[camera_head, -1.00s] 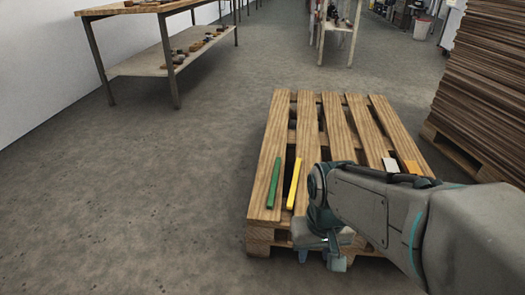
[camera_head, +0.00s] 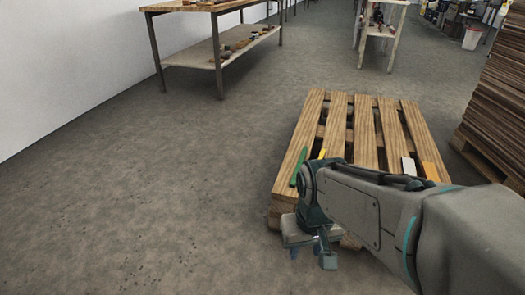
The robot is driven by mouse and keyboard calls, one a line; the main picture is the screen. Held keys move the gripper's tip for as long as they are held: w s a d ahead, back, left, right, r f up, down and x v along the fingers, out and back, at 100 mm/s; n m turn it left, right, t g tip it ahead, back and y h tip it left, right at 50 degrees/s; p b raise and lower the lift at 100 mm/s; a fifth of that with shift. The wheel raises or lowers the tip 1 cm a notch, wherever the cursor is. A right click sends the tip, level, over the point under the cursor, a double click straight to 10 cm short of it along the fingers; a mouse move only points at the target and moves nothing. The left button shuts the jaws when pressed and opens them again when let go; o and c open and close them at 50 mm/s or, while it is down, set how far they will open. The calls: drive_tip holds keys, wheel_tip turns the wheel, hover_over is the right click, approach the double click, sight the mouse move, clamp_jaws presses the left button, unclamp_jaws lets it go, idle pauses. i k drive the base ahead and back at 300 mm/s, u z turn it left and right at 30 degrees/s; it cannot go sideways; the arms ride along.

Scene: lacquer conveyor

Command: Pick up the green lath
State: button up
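The green lath (camera_head: 299,166) lies on the left slat of the wooden pallet (camera_head: 297,150). Its near end is close to my arm and seems partly hidden by it. The yellow lath (camera_head: 322,154) lies just to its right, mostly hidden behind my arm. My gripper (camera_head: 311,257) points down at the pallet's near left edge, nearer to me than the green lath. Its two fingers stand apart with nothing visible between them, so it looks open and empty.
A white piece (camera_head: 408,167) and an orange piece (camera_head: 430,171) lie on the pallet's right side. A stack of brown boards (camera_head: 497,100) stands at the right. A workbench (camera_head: 185,62) stands at the back left. The floor left of the pallet is clear.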

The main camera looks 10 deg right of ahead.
sight(293, 183)
drive_tip(key=u, duration=0.15)
drive_tip(key=k, duration=0.6)
drive_tip(key=u, duration=0.85)
drive_tip(key=i, duration=1.55)
drive_tip(key=z, duration=0.8)
drive_tip(key=i, duration=0.8)
drive_tip(key=z, duration=1.3)
drive_tip(key=i, duration=0.4)
drive_tip(key=z, duration=0.4)
